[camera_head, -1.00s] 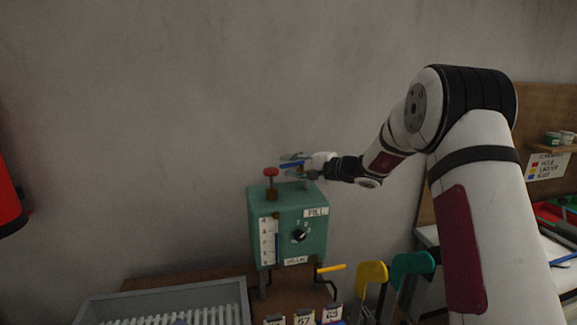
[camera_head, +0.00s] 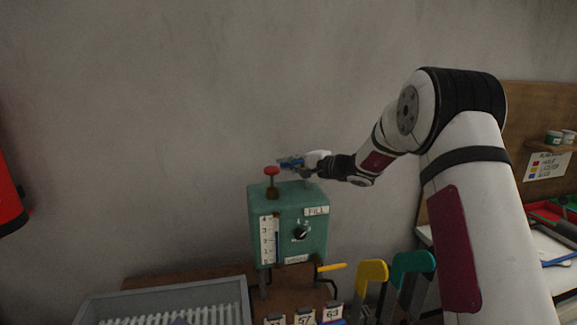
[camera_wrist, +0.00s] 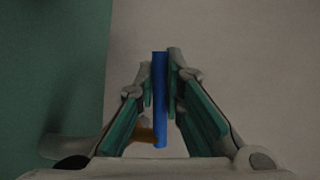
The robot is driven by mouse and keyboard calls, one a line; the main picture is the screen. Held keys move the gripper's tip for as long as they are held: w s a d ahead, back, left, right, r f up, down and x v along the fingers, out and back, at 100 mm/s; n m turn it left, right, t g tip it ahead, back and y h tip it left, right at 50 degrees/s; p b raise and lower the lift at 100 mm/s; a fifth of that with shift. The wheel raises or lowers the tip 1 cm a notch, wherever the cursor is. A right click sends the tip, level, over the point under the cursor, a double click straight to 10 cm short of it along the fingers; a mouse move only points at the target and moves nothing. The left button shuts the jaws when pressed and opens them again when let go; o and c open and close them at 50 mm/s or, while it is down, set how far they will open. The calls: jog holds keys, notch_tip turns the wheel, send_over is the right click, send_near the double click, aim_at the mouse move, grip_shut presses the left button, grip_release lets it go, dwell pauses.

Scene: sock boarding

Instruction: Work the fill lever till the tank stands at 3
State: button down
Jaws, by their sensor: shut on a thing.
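The teal tank (camera_head: 287,222) stands on a brown bench against the wall, with a FILL label and a dial on its front. A white gauge scale (camera_head: 266,240) numbered up to 4 is on its left side; a thin blue strip runs beside the numbers, its top too small to read surely. The fill lever's blue handle (camera_head: 290,162) is above the tank top; it also shows upright between the fingers in the wrist view (camera_wrist: 160,100). My gripper (camera_wrist: 160,75) is shut on this handle. The lever's lower part is mostly hidden.
A red knob (camera_head: 271,170) stands on the tank top, left of my gripper. A yellow-handled crank (camera_head: 332,267) sticks out at the tank's lower right. A grey ribbed tray (camera_head: 165,296) is at front left. Yellow (camera_head: 372,272) and green (camera_head: 412,262) shapes stand at right.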

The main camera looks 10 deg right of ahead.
jog(key=m+h+b, duration=0.1)
jog(key=w+t+h+b, duration=0.1)
jog(key=shift+a+f+m+b, duration=0.1)
jog(key=shift+a+m+b, duration=0.05)
jog(key=shift+m+b, duration=0.25)
jog(key=shift+w+m+t+h+b, duration=0.2)
jog(key=shift+m+t+h+b, duration=0.3)
jog(key=shift+b, duration=0.75)
jog(key=shift+h+b, duration=0.35)
jog(key=shift+h, duration=0.05)
jog(key=c, duration=1.7)
grip_release()
jog(key=shift+o, duration=0.2)
jog(key=v, duration=1.2)
jog(key=shift+s, duration=0.1)
